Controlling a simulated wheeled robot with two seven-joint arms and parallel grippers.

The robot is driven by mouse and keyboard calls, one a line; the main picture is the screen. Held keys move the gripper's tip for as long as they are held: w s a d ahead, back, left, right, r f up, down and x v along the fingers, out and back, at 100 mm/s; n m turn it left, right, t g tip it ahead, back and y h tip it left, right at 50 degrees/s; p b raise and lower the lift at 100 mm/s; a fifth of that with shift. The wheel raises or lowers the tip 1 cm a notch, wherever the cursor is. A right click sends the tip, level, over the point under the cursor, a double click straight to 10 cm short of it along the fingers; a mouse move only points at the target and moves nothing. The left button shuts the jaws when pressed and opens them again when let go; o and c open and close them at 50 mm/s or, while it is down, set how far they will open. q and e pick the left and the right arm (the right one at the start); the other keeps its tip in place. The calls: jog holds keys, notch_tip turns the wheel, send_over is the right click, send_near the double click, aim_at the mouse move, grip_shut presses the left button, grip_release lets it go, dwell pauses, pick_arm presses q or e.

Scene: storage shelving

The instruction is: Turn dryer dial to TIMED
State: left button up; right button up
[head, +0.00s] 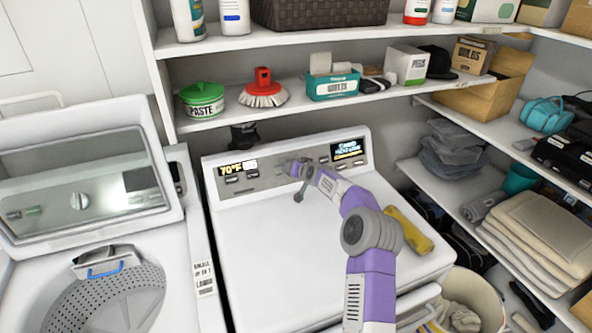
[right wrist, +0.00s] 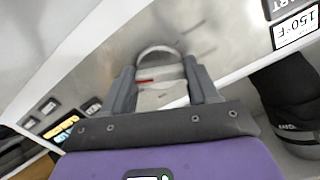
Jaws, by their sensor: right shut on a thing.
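The white dryer (head: 270,250) has a grey control panel (head: 262,180) along its back, with lit displays at both ends. My right arm reaches over the dryer top, and my right gripper (head: 293,168) is at the middle of the panel. In the right wrist view, the round metallic dial (right wrist: 158,53) is between the two fingers of my right gripper (right wrist: 163,82), which are closed on its sides. A red mark shows on the dial's grip. The labels around the dial are too blurred to read, and the head view mostly hides the dial. My left gripper is not in view.
An open washer (head: 85,180) stands to the left. A yellow object (head: 408,230) lies on the dryer's right side. A shelf above the panel holds a green tub (head: 203,98), a red brush (head: 263,90) and a teal box (head: 333,86). The dryer top's left part is clear.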

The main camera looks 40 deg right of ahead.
jog(key=o, duration=1)
jog(key=shift+s, duration=0.1)
jog(key=shift+b+v, duration=0.4)
jog(key=shift+v, duration=3.35)
